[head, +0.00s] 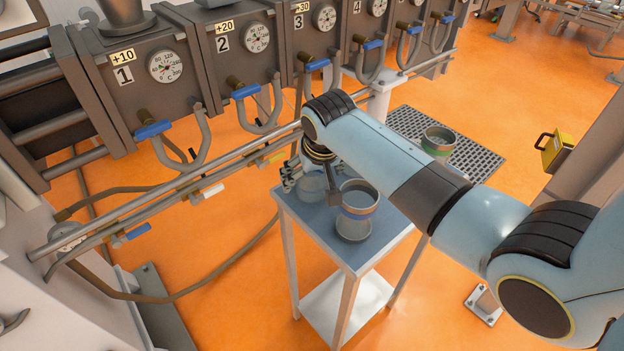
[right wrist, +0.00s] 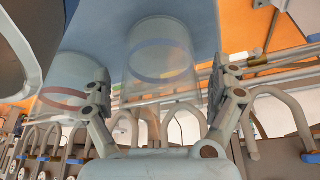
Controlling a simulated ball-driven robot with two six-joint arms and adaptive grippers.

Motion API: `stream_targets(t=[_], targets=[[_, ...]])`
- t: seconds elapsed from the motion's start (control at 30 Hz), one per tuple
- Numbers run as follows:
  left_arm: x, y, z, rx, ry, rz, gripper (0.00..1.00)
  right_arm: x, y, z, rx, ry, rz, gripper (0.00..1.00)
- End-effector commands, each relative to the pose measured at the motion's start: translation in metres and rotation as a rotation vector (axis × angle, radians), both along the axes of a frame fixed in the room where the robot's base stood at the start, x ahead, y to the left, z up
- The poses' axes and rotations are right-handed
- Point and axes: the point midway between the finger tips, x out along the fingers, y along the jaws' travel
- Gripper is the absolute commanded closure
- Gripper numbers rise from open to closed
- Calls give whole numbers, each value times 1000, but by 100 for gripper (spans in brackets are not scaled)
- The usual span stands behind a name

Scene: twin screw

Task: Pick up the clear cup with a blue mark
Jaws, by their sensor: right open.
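The clear cup with a blue mark (right wrist: 162,62) shows in the right wrist view as a see-through cup with a blue ring, ahead of and between the two fingers. In the head view a clear cup (head: 312,184) on the small table, partly hidden by my right gripper, appears to be the same one. My right gripper (head: 313,182) is open, with one finger to each side of it; I cannot tell whether they touch it. A second clear cup with a reddish band (head: 357,212) stands just right of the gripper. My left gripper is out of view.
The small blue-grey table (head: 345,256) has bare room at its front. Pipes (head: 215,172) and a row of numbered machines with gauges and blue-handled valves run behind the table.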

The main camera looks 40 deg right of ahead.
Motion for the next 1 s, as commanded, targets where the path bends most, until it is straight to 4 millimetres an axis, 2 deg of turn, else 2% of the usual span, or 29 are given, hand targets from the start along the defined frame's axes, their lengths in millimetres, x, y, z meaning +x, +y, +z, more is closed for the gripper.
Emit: stream_targets(t=[0.1, 0.3, 0.73, 1.0], targets=[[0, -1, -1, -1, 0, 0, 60, 2, -1, -9, 0, 1, 0, 6], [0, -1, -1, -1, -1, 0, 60, 3, -1, -9, 1, 0, 0, 6], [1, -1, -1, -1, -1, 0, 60, 3, -1, -9, 0, 1, 0, 61], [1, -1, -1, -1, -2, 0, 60, 3, -1, -9, 0, 1, 0, 64]])
